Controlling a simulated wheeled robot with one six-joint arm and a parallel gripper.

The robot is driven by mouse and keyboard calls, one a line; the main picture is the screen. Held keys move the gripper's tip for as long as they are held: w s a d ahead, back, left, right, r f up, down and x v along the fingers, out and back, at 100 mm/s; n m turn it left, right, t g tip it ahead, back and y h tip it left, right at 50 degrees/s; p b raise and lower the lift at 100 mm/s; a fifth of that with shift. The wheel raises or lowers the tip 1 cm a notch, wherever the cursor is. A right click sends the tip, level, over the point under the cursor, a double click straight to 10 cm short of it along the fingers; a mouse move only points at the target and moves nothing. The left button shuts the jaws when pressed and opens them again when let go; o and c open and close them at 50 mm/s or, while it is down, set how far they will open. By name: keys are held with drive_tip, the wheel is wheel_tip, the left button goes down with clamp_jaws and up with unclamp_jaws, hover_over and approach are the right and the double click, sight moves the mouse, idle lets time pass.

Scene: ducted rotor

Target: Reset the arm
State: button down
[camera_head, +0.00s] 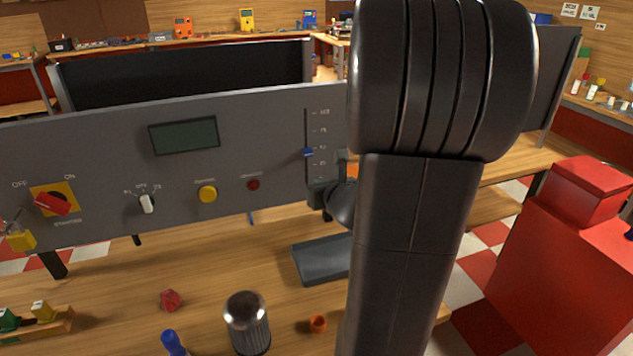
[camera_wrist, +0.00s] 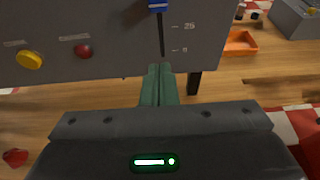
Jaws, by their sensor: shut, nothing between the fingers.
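My gripper (camera_wrist: 158,72) shows in the wrist view with its two green fingers together and nothing between them. Its fingertips are in front of the lower edge of the grey control panel (camera_wrist: 105,25), below the slider's slot. Whether they touch the panel I cannot tell. The slider's blue knob (camera_wrist: 157,5) is above the fingertips, near the top of the wrist view. In the head view the knob (camera_head: 308,152) sits partway along its scale on the panel (camera_head: 100,150). My raised arm covers the middle right of that view and hides most of the gripper.
The panel also carries a red rotary switch (camera_head: 52,203), a selector (camera_head: 147,204), a yellow button (camera_head: 208,193) and a display (camera_head: 184,135). A grey tray (camera_head: 313,267), metal cylinder (camera_head: 247,325), red die (camera_head: 170,299) and orange cup (camera_head: 318,323) are on the wooden bench. A red cabinet (camera_head: 560,265) stands right.

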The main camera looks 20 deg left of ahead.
drive_tip(key=shift+s+d+r, duration=0.1)
drive_tip(key=shift+s+d, duration=0.05)
drive_tip(key=shift+s, duration=0.15)
drive_tip(key=shift+w, duration=0.15)
drive_tip(key=x, duration=0.9)
drive_tip(key=r+p, duration=0.2)
drive_tip(key=shift+w+a+r+p, duration=0.2)
drive_tip(key=shift+a+r+p, duration=0.1)
drive_tip(key=shift+p, duration=0.1)
drive_tip(key=shift+d+r, duration=0.15)
drive_tip(key=shift+r, duration=0.05)
drive_tip(key=shift+r+p, duration=0.3)
drive_tip(key=shift+p, duration=0.25)
